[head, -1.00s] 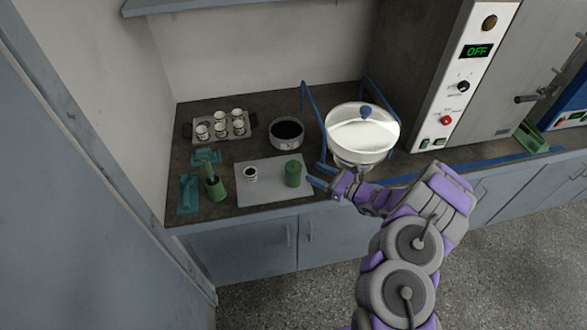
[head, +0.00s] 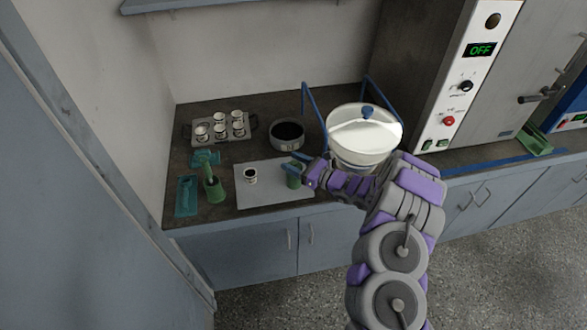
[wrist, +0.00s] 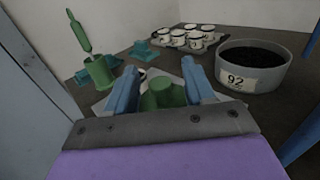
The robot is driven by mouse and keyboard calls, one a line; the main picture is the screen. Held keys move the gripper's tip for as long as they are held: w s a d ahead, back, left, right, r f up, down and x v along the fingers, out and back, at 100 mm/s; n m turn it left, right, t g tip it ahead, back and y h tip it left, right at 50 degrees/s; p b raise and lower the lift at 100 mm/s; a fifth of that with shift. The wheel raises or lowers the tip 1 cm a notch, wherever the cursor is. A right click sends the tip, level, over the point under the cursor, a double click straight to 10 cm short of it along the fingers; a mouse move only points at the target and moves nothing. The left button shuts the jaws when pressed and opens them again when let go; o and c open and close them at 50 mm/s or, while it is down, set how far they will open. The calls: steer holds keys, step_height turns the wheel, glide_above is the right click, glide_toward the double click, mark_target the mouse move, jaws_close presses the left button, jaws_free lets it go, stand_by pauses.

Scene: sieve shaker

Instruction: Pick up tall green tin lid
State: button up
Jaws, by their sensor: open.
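The tall green tin (head: 293,180) stands upright on a light grey board (head: 262,196); its top is partly hidden behind my gripper in the head view. In the wrist view, the green lid with its knob (wrist: 163,92) shows between my two blue fingers. My gripper (head: 290,163) is open, with its fingertips at the level of the tin's top. In the wrist view my gripper (wrist: 160,80) has one finger to each side of the lid. I cannot tell whether either finger touches it.
A small white cup (head: 250,176) stands on the board left of the tin. A dark-filled pan (head: 287,136) is behind, and a glass-lidded bowl (head: 364,140) is to the right. A green pot with a tool (head: 213,189) and a cup tray (head: 246,141) are left.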

mark_target(295, 163)
steer(key=shift+c, duration=0.2)
steer(key=shift+d, duration=0.1)
jaws_close()
steer(key=shift+r, duration=0.4)
step_height(295, 163, up, 3)
steer(key=shift+s+r+p, duration=0.1)
steer(key=shift+s+p, duration=0.05)
steer(key=shift+p, duration=0.55)
steer(key=s+d+r+p, duration=0.1)
steer(key=s+d+p, duration=0.3)
steer(key=s, duration=1.1)
steer(key=w+d+r+t, duration=0.1)
steer(key=w+d+r, duration=0.2)
steer(key=d+r, duration=0.2)
steer(key=w+d+r+m+t+h+b, duration=0.1)
steer(key=w+d+r, duration=0.3)
steer(key=d, duration=0.6)
step_height(295, 163, up, 2)
steer(key=shift+w+r+m, duration=0.1)
steer(key=shift+w+m, duration=0.05)
steer(key=shift+m, duration=0.15)
